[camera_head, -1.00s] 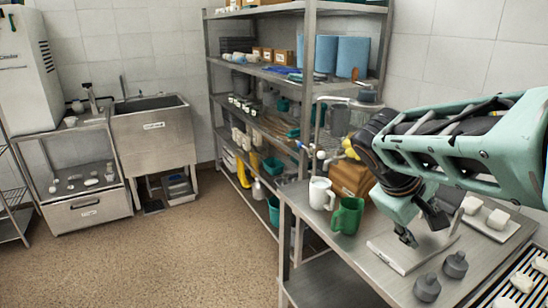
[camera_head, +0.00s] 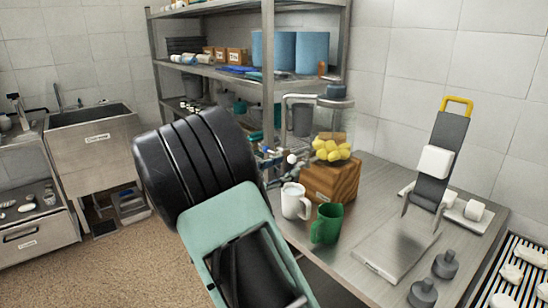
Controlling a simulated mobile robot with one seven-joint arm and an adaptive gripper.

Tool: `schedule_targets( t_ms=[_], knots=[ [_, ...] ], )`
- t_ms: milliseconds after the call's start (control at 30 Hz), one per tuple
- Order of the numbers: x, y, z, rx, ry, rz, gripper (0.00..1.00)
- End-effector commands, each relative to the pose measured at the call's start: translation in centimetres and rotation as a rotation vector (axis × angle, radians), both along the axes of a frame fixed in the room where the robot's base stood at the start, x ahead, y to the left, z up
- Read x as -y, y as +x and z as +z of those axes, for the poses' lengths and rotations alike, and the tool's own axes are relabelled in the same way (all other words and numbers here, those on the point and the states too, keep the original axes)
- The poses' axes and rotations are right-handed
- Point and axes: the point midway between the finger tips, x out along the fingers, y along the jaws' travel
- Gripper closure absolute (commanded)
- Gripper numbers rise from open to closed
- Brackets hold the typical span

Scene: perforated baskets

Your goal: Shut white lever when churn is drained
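A small white knob (camera_head: 292,159), which may be the end of the white lever, shows beside pipe fittings (camera_head: 270,155) with a blue part, behind the table's left edge. Behind it, a grey round-topped vessel (camera_head: 335,95) with a bent pipe (camera_head: 298,97) stands at the back; I cannot tell whether it is the churn or whether it is drained. My arm's black joint and green link fill the lower left middle, close to the camera. The lever's position is too small to read.
A white mug (camera_head: 295,201) and a green mug (camera_head: 327,224) stand on the metal table (camera_head: 350,262) before a wooden crate (camera_head: 332,180) of yellow fruit. A sink (camera_head: 95,140) is at left.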

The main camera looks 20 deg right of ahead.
Motion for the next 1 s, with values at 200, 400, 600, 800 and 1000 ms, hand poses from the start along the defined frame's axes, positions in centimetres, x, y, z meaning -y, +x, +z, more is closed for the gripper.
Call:
schedule_targets(
  t_ms=[200, 400, 600, 800, 1000],
  knots=[
    [-2.4, 2.0, -2.1, -0.066, -0.075, 0.062, 0.62],
    [-0.4, 3.1, -2.0, -0.067, -0.077, 0.06, 0.62],
    [2.9, 5.2, -2.0, -0.066, -0.077, 0.06, 0.62],
    [5.5, 6.8, -2.0, -0.066, -0.076, 0.061, 0.62],
    [6.6, 7.5, -2.1, -0.067, -0.075, 0.063, 0.62]
  ],
)
